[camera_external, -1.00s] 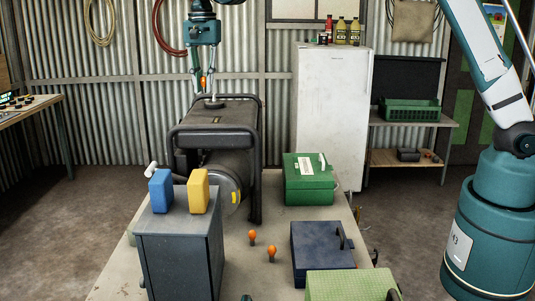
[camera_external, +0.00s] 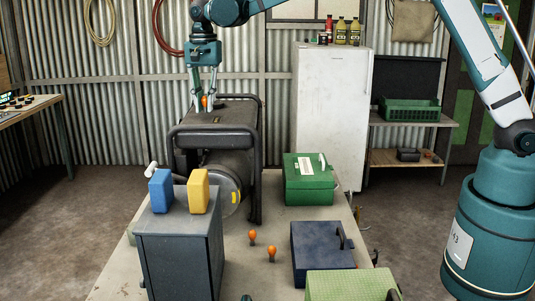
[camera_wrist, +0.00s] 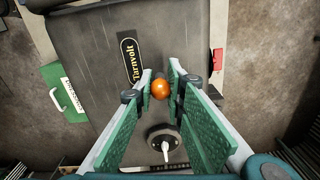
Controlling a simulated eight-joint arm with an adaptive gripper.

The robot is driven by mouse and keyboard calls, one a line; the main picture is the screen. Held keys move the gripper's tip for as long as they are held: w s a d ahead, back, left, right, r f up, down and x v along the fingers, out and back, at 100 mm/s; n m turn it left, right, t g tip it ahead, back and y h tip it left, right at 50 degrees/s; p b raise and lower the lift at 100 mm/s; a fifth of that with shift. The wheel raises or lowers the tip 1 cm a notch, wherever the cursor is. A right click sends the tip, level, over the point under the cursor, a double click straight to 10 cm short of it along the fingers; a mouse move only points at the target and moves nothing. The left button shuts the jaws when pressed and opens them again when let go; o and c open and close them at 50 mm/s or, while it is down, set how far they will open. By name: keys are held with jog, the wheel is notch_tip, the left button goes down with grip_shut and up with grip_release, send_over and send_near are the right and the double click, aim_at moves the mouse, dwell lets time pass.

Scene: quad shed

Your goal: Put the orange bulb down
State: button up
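My gripper (camera_external: 205,105) is over the top of the dark generator (camera_external: 216,116), fingers pointing down. It is shut on an orange bulb (camera_external: 205,101), whose round orange end shows between the fingertips. In the wrist view the same bulb (camera_wrist: 161,89) sits between the green-padded fingers, with the generator top (camera_wrist: 100,80) behind it. Whether the bulb touches the generator cannot be told. Two more orange bulbs, one (camera_external: 252,236) and another (camera_external: 271,252), stand on the table (camera_external: 250,275).
A grey box (camera_external: 180,240) carries a blue block (camera_external: 160,190) and a yellow block (camera_external: 198,190). A green case (camera_external: 308,180), a navy case (camera_external: 320,255) and a light green case (camera_external: 350,285) stand to the right. A round black cap (camera_wrist: 163,140) is on the generator.

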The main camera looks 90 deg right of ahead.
jog(key=shift+f, duration=0.95)
jog(key=shift+f, duration=0.2)
jog(key=o, duration=0.6)
jog(key=shift+r, duration=0.2)
notch_tip(320, 180, up, 12)
jog(key=shift+s+b, duration=0.15)
jog(key=shift+b, duration=0.2)
dwell(0.3)
